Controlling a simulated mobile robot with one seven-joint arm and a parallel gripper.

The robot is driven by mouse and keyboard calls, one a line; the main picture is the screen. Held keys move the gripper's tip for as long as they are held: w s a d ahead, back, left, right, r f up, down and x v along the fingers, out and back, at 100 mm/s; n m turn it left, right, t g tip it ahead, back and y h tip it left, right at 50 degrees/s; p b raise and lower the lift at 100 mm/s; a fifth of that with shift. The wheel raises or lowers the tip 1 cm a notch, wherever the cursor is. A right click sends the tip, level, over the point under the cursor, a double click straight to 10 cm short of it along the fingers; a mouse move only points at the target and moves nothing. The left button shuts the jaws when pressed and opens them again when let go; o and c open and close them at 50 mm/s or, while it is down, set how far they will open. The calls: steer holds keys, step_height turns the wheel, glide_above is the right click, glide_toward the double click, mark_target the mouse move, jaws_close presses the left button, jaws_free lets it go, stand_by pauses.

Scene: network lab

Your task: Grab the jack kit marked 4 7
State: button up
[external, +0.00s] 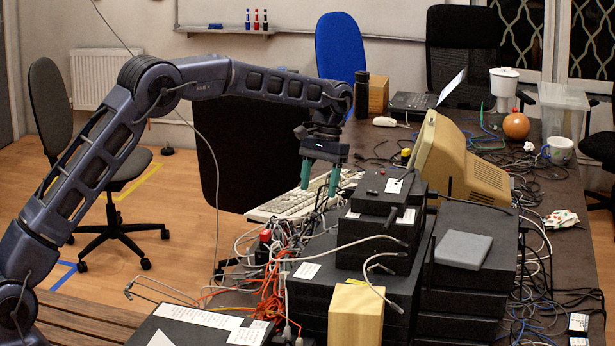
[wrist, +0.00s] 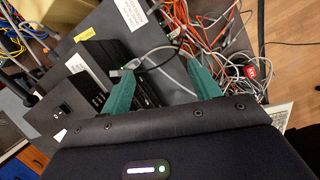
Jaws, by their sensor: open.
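My gripper (external: 319,183) is open and empty, with two green fingers pointing down above the cable tangle and the stacked black boxes. In the wrist view my gripper (wrist: 160,78) has its fingers apart, with a black box and loose cables below between them. A small red and black object (external: 265,243) stands among the cables, left of and below the gripper. What looks like the same red object (wrist: 252,71) shows right of the right finger in the wrist view, with small white marks. I cannot read a 4 7 on anything, so I cannot tell which thing is the jack kit.
Stacked black boxes (external: 445,215) fill the table's middle, with a wooden block (external: 355,315) in front. Orange cables (external: 275,283) and a keyboard (external: 297,203) lie left of the stack. A beige monitor (external: 460,160) stands behind it. The air around the gripper is free.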

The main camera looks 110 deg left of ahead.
steer(key=s+a+f+n+h, duration=0.1)
steer(key=s+a+f+n, duration=0.1)
steer(key=s+a+f, duration=0.55)
steer(key=n+t, duration=0.2)
steer(key=n, duration=0.1)
glide_toward(289, 266)
steer(key=f, duration=0.2)
steer(key=shift+n+h, duration=0.3)
steer(key=x, duration=0.4)
steer(key=shift+w+a+f, duration=0.25)
steer(key=shift+w, duration=0.05)
steer(key=shift+s+d+x, duration=0.15)
steer(key=shift+x, duration=1.45)
steer(key=shift+s+d+x, duration=0.1)
steer(key=shift+d+x, duration=0.1)
steer(key=shift+x, duration=1.4)
steer(key=shift+r, duration=0.15)
steer(key=c, duration=1.1)
steer(key=shift+r, duration=0.1)
